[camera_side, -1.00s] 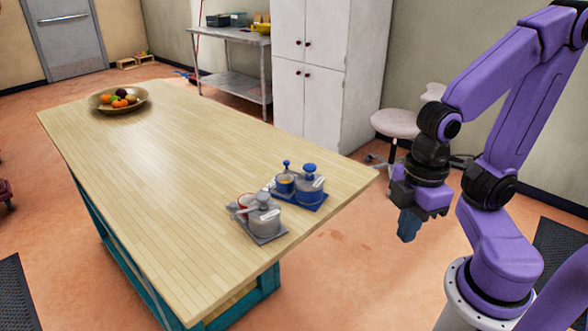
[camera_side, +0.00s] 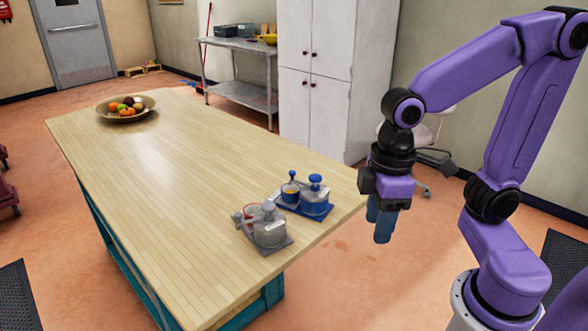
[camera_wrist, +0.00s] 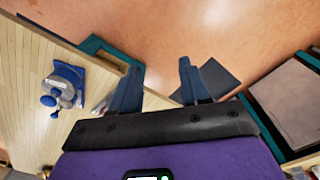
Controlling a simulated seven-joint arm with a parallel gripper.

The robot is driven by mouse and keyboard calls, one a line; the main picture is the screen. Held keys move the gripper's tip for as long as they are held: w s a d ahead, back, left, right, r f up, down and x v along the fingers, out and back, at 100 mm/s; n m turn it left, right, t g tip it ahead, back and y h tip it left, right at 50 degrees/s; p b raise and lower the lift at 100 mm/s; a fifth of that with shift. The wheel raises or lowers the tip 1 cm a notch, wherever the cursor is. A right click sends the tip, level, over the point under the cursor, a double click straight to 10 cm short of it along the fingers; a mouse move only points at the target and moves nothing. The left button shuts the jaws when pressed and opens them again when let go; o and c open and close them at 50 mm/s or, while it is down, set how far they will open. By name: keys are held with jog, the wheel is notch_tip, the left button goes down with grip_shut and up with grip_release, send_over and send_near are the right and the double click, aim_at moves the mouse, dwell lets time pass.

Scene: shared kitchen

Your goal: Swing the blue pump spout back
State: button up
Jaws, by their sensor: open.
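The blue pump (camera_side: 315,197) is a clear-bodied jar with a blue base and blue knob, standing upright on a blue tray (camera_side: 319,213) near the table's right corner. A small cup (camera_side: 290,194) with yellow-orange contents stands left of it, below another blue knob (camera_side: 291,174). Which way the spout points is too small to tell. The blue pump also shows at the left of the wrist view (camera_wrist: 64,84). My gripper (camera_side: 383,238) is open and empty, pointing down off the table's right edge, apart from the pump.
A similar grey pump (camera_side: 268,230) with a red-rimmed cup (camera_side: 252,212) stands in front of the blue one. A fruit bowl (camera_side: 126,114) is at the table's far end. The middle of the wooden table (camera_side: 190,160) is clear.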

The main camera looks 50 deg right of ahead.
jog(key=w+a+r+m, duration=0.2)
jog(key=w+r+m, duration=0.25)
jog(key=w, duration=0.65)
notch_tip(320, 180, up, 5)
jog(key=m, duration=1.3)
send_over(292, 171)
notch_tip(292, 171, down, 17)
jog(key=shift+s+f, duration=0.1)
jog(key=shift+f, duration=0.1)
grip_shut()
